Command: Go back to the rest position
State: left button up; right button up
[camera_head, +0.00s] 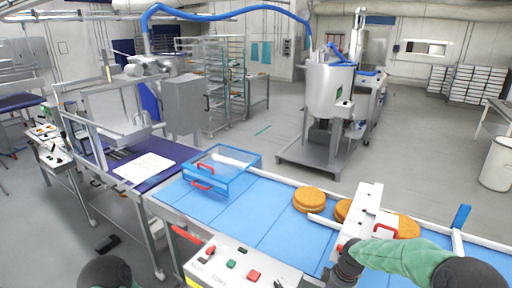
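My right arm, in a green sleeve, comes in from the lower right. Its dark wrist and gripper (346,264) are at the front edge of the blue conveyor (272,212), beside the white control box. The fingers are too small and hidden to tell whether they are open or shut. Round orange-brown cakes (308,199) sit on the belt beyond it, some partly hidden under a white bridge-like unit (362,215) with red handles. A dark rounded part of my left arm shows at the bottom left; my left gripper is not in view.
A control box (240,264) with buttons stands in front of the belt. A clear blue-framed cover (222,169) with red handles is over the belt's left part. A steel hopper machine (328,95) stands behind. Grey floor is open at the back right.

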jog(key=s+a+f+m+b, duration=0.3)
jog(key=s+a+f, duration=0.2)
jog(key=s+f, duration=0.3)
jog(key=s+a+f+m+y+b, duration=0.1)
jog(key=s+a+f+m+b, duration=0.3)
jog(key=s+f, duration=0.4)
jog(key=s+a+f+m+y+b, duration=0.1)
jog(key=s+a+f+m+b, duration=0.3)
jog(key=f, duration=1.2)
jog(key=s+a, duration=0.1)
jog(key=s, duration=0.2)
jog(key=shift+s+a, duration=0.4)
